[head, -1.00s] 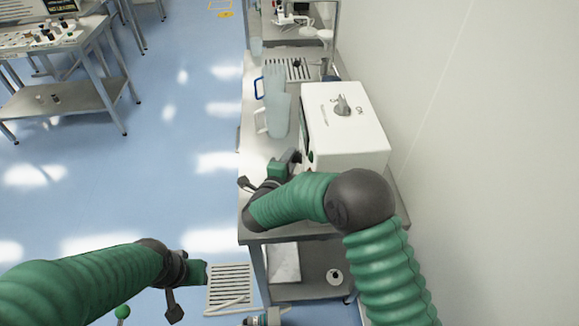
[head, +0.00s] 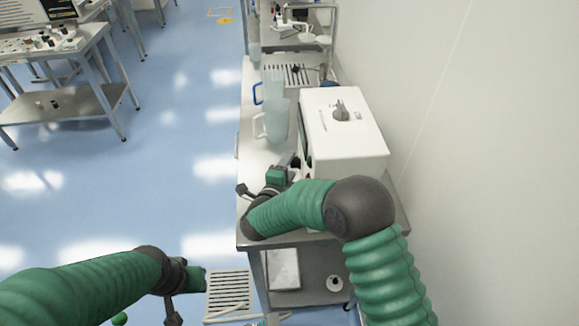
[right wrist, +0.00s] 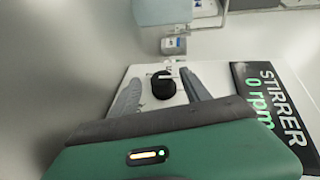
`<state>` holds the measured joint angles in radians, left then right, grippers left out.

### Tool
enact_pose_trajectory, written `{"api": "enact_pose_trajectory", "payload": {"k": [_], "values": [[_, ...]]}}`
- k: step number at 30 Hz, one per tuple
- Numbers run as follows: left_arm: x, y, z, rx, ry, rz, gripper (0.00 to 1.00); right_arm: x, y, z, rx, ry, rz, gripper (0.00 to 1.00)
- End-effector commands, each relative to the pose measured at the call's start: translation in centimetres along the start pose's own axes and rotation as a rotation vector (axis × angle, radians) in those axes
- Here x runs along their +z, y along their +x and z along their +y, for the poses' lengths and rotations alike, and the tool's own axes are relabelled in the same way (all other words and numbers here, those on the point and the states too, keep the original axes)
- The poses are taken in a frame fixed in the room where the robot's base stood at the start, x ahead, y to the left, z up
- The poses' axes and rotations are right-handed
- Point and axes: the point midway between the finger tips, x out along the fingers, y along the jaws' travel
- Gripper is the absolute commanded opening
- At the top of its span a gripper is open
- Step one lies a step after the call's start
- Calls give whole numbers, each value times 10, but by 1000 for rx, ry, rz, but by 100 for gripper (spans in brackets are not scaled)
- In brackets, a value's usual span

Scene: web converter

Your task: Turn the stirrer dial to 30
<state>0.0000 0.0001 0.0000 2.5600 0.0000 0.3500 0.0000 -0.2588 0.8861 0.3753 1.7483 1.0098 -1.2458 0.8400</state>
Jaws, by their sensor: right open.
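The stirrer is a white box (head: 345,135) on the steel bench, with a grey switch lever (head: 341,112) on its top. In the right wrist view its panel carries a black round dial (right wrist: 163,86) with a white mark, beside a display (right wrist: 268,105) reading "STIRRER 0 rpm". My right gripper (right wrist: 161,82) is open, with one grey finger on each side of the dial; I cannot tell whether they touch it. In the head view the right gripper (head: 293,163) is beside the box's left face. My left gripper (head: 196,278) is low at the left, away from the bench; its jaws are unclear.
Translucent jugs (head: 277,120) stand on the bench (head: 255,155) left of the box, close beyond my right gripper. A wall (head: 470,150) is on the right. A lower shelf (head: 310,270) holds a few items.

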Motion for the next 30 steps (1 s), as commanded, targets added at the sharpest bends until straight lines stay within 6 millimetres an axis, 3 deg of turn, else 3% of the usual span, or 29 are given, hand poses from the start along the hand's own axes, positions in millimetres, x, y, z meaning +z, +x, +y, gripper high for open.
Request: {"api": "enact_pose_trajectory", "payload": {"k": [5,12,18,22,30], "values": [[1,5,0,0,0,0,36,2,-36,0,-2,0,-4,55],[3,12,0,0,0,0,36,2,-108,2,-1,-1,-5,55],[4,16,0,0,0,0,36,1,-150,2,1,-1,-2,55],[4,16,0,0,0,0,36,0,-161,2,1,-1,0,55],[4,16,0,0,0,0,36,0,-163,2,2,-1,1,55]]}}
